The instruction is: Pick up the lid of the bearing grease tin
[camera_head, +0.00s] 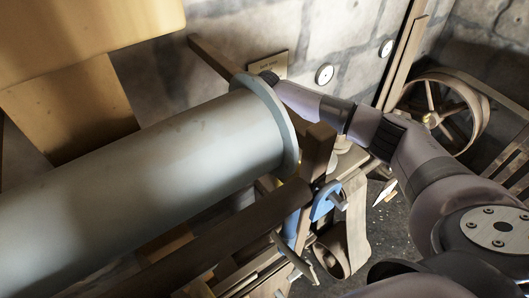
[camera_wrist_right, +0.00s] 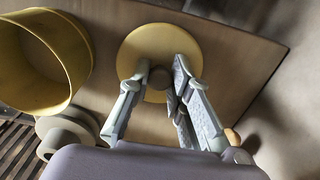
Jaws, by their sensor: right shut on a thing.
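The lid (camera_wrist_right: 143,45) is a round yellow disc with a dark knob in its middle, seen in the right wrist view. My right gripper (camera_wrist_right: 160,76) is shut on the knob, one finger on each side. The yellow grease tin (camera_wrist_right: 40,62) stands open to the left of the lid. Whether the lid touches the wooden surface under it is hard to tell. In the head view my right arm reaches up to the left, and its gripper is hidden behind the big grey pipe. My left gripper is not in view.
A wooden board (camera_wrist_right: 225,65) lies under the lid. A pale spool-like part (camera_wrist_right: 65,135) sits below the tin. In the head view the grey flanged pipe (camera_head: 150,165) blocks much of the scene. A spoked wheel (camera_head: 432,118) stands by the stone wall.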

